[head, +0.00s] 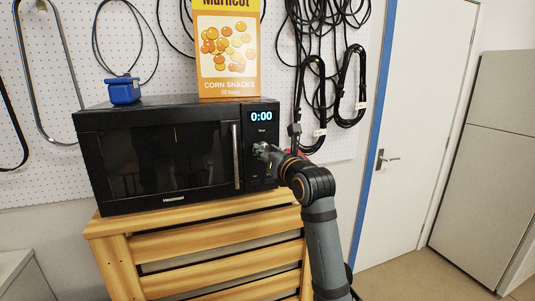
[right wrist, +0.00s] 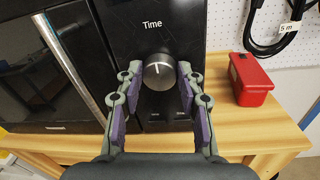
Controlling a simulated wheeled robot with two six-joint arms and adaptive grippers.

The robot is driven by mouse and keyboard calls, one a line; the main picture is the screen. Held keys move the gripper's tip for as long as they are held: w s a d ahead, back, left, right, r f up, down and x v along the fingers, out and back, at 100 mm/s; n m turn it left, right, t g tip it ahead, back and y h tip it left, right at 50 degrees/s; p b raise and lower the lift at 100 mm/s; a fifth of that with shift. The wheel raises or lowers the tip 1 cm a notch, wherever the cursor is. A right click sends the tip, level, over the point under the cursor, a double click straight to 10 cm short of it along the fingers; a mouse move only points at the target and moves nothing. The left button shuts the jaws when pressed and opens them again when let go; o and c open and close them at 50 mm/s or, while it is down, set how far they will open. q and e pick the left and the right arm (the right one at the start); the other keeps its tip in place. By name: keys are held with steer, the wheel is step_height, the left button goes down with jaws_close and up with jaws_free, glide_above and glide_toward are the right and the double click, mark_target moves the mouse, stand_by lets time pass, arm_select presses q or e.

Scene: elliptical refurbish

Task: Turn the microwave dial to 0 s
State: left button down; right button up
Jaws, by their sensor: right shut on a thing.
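The black microwave (head: 160,150) stands on a slatted wooden stand, and its blue display (head: 261,116) reads 0:00. The round silver dial (right wrist: 158,72) is on its control panel under the word "Time", with its white mark pointing roughly up. My right gripper (right wrist: 160,72) is at the panel, with one finger on each side of the dial, shut on it. In the head view, my right gripper (head: 264,150) hides most of the dial. My left gripper is not in view.
Black cables (head: 325,60) hang on the pegboard behind.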

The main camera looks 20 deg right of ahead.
steer(key=o, duration=0.7)
steer(key=shift+r, duration=0.15)
steer(key=o, duration=0.5)
steer(key=shift+w, duration=0.1)
steer(key=s, duration=0.8)
steer(key=s+d, duration=0.1)
steer(key=s, duration=0.3)
steer(key=shift+d, duration=0.1)
